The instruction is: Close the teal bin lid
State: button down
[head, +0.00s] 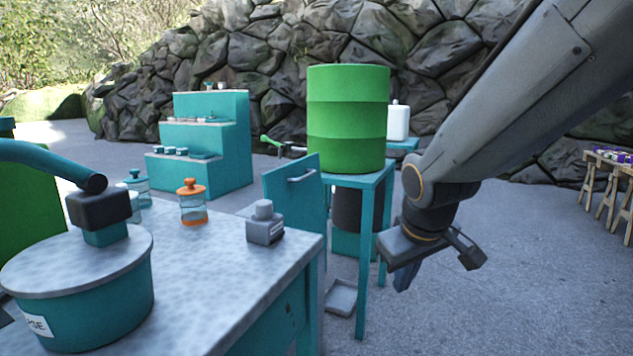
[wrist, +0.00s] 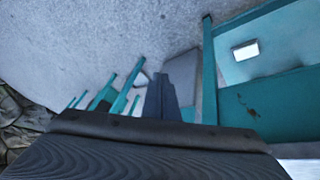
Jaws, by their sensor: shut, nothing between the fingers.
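A teal panel with a bar handle (head: 293,195) stands upright just past the right end of the work table. It looks like the raised bin lid, but the bin body below it is hidden behind the table. My gripper (head: 403,278) hangs to the right of this panel, clear of it, with the green drum's stand between them in the picture. The fingers point down and are shut and empty. In the wrist view my gripper (wrist: 162,95) shows as a dark narrow shape of closed fingers. I cannot tell the lid for sure in that view.
A green drum (head: 347,118) stands on a teal stand (head: 361,258). The work table (head: 215,270) holds a teal pot (head: 85,310), an orange-lidded jar (head: 193,203) and a grey block (head: 265,228). A grey tray (head: 341,297) lies on the floor.

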jog(key=w+a+r+n+t+y+b, duration=0.1)
jog(key=w+r+n+t+y, duration=0.2)
jog(key=w, duration=0.8)
jog(key=w+a+r+n+t+y+b, duration=0.1)
jog(key=w+r+n+t, duration=0.25)
jog(key=w, duration=0.75)
jog(key=w+a+r+n+t+y+b, duration=0.1)
jog(key=w+r+n+t+y, duration=0.3)
jog(key=w, duration=0.7)
jog(key=n+g+y+b, duration=0.5)
jog(key=n+g+y, duration=0.45)
jog(key=n, duration=0.65)
send_near(309, 176)
jog(key=shift+t, duration=0.4)
jog(key=x, duration=0.5)
jog(key=shift+a+f, duration=0.15)
jog(key=shift+a, duration=0.3)
jog(key=shift+w+a, duration=0.15)
jog(key=shift+a, duration=0.1)
